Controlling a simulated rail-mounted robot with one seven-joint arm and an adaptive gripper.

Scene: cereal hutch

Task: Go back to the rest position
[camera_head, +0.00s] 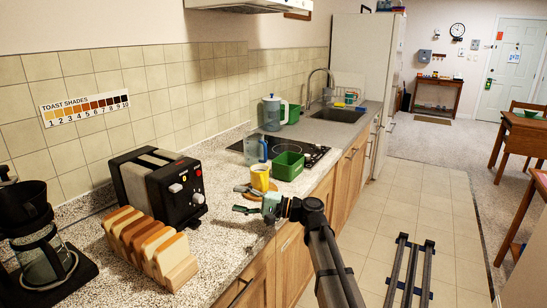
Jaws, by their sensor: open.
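My gripper (243,203) is open at the end of my dark arm, which reaches in from the lower right. It hovers over or close above the speckled counter (226,245), in front of a yellow mug (260,178). The mug stands just beyond it, by a round brown board (243,189); I cannot tell whether the gripper touches either. Nothing shows clearly between the fingers, which are small in this view.
Left of the gripper stand a black toaster (160,190) and a rack of bread slices (148,247). A coffee maker (38,245) is at the far left. Beyond the mug are a green bin (288,166), a clear jug (255,148) and the cooktop (314,151).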

